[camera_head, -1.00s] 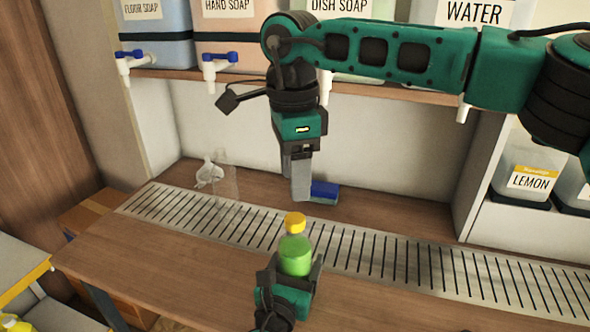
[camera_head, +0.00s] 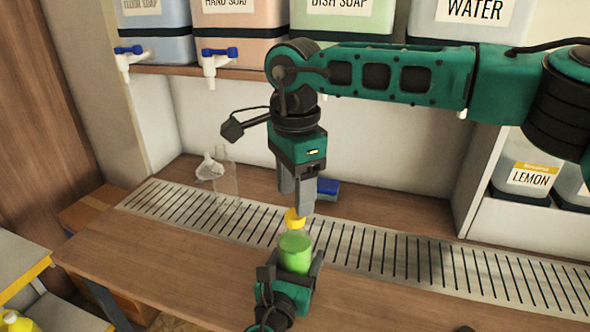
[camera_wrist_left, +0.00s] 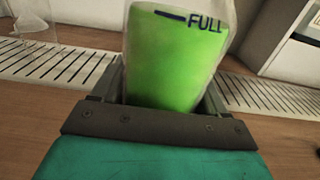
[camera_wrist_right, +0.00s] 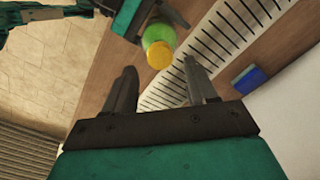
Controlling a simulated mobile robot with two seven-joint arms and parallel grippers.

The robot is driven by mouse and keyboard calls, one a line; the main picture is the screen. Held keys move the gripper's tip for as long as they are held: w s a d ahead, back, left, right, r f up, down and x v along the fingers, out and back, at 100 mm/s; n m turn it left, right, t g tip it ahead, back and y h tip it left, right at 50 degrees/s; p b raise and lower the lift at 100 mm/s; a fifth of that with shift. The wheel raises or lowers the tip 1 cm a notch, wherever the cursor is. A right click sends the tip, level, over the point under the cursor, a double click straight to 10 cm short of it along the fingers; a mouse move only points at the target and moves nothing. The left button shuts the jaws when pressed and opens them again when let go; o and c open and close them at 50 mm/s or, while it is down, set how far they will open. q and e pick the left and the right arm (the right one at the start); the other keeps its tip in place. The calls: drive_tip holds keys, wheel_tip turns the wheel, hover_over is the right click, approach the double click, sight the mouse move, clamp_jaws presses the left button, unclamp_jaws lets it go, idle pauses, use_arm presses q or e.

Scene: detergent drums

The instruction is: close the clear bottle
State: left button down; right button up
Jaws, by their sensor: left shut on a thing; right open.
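The clear bottle (camera_head: 295,254) holds green liquid and has a yellow cap (camera_head: 293,218) at its top. I cannot tell how tightly the cap sits. My left gripper (camera_head: 291,268) is shut around the bottle's body and holds it upright at the bench's front. In the left wrist view the bottle (camera_wrist_left: 178,60) shows a FULL mark near the liquid's top. My right gripper (camera_head: 296,204) is open, pointing down just above and behind the cap. In the right wrist view the cap (camera_wrist_right: 159,55) appears beyond the open fingers (camera_wrist_right: 160,68), not between them.
A slotted metal drain strip (camera_head: 400,261) runs along the wooden bench. An empty transparent bottle (camera_head: 226,180) and a funnel (camera_head: 208,168) stand at the back left. A blue sponge (camera_head: 327,188) lies behind my right gripper. Drums with taps fill the shelf (camera_head: 240,73) above.

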drive_tip(key=shift+f, duration=2)
clamp_jaws()
drive_tip(key=m, duration=0.4)
drive_tip(key=shift+m, duration=0.4)
drive_tip(key=m, duration=0.6)
drive_tip(key=shift+m, duration=0.4)
unclamp_jaws()
